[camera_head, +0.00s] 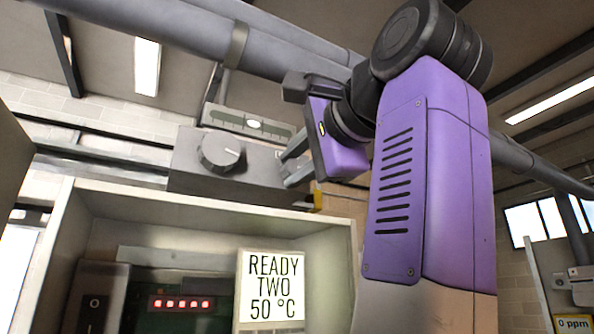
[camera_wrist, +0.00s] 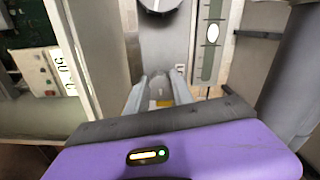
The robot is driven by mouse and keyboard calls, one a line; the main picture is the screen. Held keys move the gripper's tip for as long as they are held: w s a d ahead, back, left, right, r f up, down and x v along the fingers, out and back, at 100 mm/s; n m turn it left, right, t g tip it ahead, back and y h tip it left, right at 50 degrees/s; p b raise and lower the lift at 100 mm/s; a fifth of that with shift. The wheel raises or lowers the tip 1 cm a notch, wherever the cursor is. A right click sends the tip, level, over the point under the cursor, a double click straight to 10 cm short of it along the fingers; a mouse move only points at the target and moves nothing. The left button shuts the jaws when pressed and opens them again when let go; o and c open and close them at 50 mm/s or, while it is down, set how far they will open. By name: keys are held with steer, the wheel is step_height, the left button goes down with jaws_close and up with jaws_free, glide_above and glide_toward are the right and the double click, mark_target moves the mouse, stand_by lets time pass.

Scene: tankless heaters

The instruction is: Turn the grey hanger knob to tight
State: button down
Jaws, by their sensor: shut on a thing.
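The grey round knob (camera_head: 221,153) with a white pointer line sits on the front of a grey box (camera_head: 225,184) under the large pipe. The line points up and right. In the wrist view the knob (camera_wrist: 158,5) is cut off at the top edge. My gripper (camera_head: 290,165) is at the right end of the box, apart from the knob. In the wrist view its two fingers (camera_wrist: 162,85) stand a little apart, at the near end of the box and well short of the knob. What they hold between them is not clear.
A thick grey pipe (camera_head: 290,55) runs above. A grey-green strip (camera_head: 245,123) with a white oval lies behind the box. A "0 ppm" meter (camera_head: 573,325) is at far right.

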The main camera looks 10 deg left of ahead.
steer(key=m, duration=0.4)
steer(key=shift+d+m, duration=0.1)
steer(key=shift+m, duration=0.2)
stand_by(0.3)
steer(key=shift+f, duration=0.1)
steer(key=c, duration=1.1)
jaws_free()
steer(key=b+v, duration=0.3)
steer(key=v, duration=0.4)
steer(key=shift+s+d, duration=0.25)
steer(key=shift+s, duration=0.05)
